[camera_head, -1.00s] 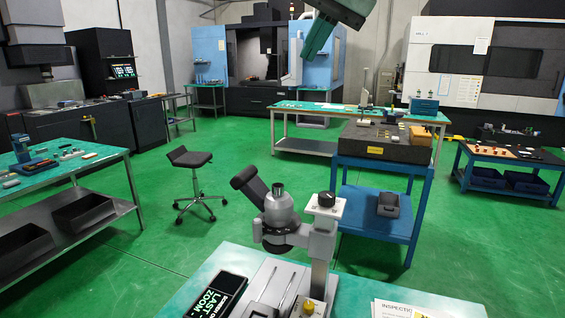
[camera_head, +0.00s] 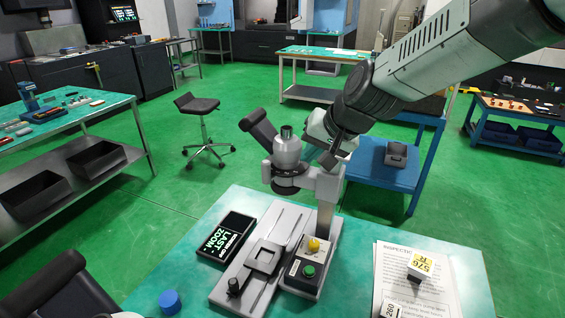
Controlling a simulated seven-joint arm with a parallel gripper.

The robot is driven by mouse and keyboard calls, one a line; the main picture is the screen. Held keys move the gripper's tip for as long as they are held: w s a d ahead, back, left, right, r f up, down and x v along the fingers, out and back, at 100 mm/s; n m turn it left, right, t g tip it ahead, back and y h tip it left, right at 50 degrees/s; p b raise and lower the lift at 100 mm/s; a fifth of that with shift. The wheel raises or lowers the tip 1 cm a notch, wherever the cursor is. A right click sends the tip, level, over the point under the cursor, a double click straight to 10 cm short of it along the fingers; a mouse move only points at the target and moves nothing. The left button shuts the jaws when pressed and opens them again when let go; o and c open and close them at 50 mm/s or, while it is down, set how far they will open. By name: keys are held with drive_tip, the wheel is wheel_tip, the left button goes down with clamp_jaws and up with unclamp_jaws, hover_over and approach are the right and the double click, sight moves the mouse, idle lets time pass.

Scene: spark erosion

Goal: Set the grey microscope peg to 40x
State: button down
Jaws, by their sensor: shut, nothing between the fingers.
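The microscope (camera_head: 287,155) stands on a pale base plate at the back of the near teal table, its dark eyepiece tube tilted up to the left. A short dark grey peg (camera_head: 287,132) stands upright on its head; no 40x marking is legible. My gripper (camera_head: 333,160) comes down from the upper right, shut and empty, at the top of the microscope's column (camera_head: 327,195). It hides the black-topped knob there; I cannot tell whether it touches it. A black display (camera_head: 226,237) left of the base reads "LAST ZOOM -".
On the base are a yellow knob (camera_head: 314,245) and a green button (camera_head: 308,270). A blue cap (camera_head: 170,301) lies front left. An inspection sheet (camera_head: 395,265) carries a labelled block (camera_head: 420,268) at right. A stool (camera_head: 200,120) stands behind.

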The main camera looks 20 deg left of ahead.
sight(269, 164)
drive_tip(key=a+f, duration=0.2)
drive_tip(key=w+a+f, duration=0.1)
drive_tip(key=a+f, duration=0.3)
drive_tip(key=shift+w+a, duration=0.25)
drive_tip(key=shift+w, duration=0.15)
drive_tip(key=shift+s+a, duration=0.1)
drive_tip(key=shift+a, duration=0.6)
drive_tip(key=shift+s+a, duration=0.1)
drive_tip(key=shift+a, duration=0.95)
